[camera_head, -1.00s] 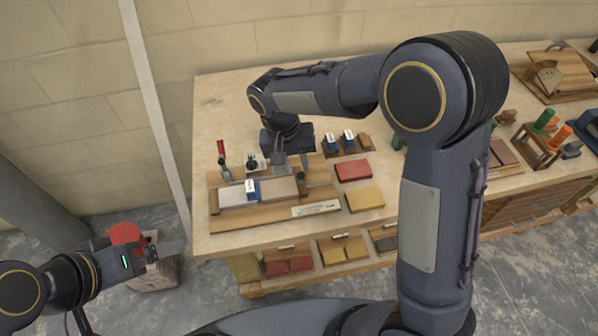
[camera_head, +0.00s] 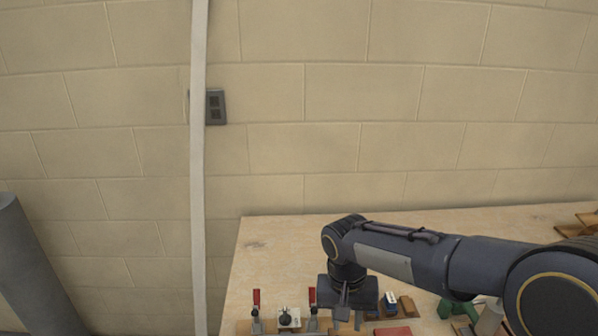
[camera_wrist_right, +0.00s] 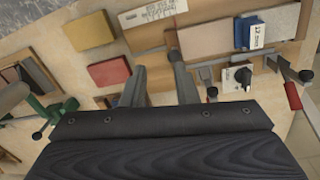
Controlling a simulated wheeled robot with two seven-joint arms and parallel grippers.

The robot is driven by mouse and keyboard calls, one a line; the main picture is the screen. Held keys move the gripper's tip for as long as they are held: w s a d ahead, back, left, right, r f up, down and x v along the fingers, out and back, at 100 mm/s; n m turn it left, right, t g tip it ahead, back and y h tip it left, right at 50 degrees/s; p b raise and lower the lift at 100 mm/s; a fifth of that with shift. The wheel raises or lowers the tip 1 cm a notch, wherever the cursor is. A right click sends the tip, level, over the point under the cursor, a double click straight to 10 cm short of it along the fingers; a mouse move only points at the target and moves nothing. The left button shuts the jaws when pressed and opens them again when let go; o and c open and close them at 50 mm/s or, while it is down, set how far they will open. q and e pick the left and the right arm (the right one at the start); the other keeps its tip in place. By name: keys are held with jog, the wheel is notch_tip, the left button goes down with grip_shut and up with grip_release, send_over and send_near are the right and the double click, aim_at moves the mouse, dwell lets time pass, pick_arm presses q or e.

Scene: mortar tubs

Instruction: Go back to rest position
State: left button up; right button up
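My right gripper (camera_head: 350,312) hangs fingers-down over the workbench (camera_head: 290,240) in the head view, near the bottom edge. A wooden fixture (camera_wrist_right: 150,38) with a grey bar lies just beyond the fingertips. My left gripper is not in view.
In the right wrist view, a red block (camera_wrist_right: 108,71) and a yellow block (camera_wrist_right: 88,30) lie left of the fingers, with a green clamp (camera_wrist_right: 42,120) farther left. A block wall (camera_head: 300,120) stands behind the bench. The bench's back left is bare.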

jog(key=s+d+r+t+y, duration=0.2)
jog(key=s+d+r+y, duration=0.25)
jog(key=s+d, duration=0.55)
jog(key=s+t, duration=0.4)
jog(key=s, duration=0.6)
jog(key=shift+d+f, duration=0.2)
jog(key=shift+f, duration=0.1)
jog(key=shift+o, duration=0.4)
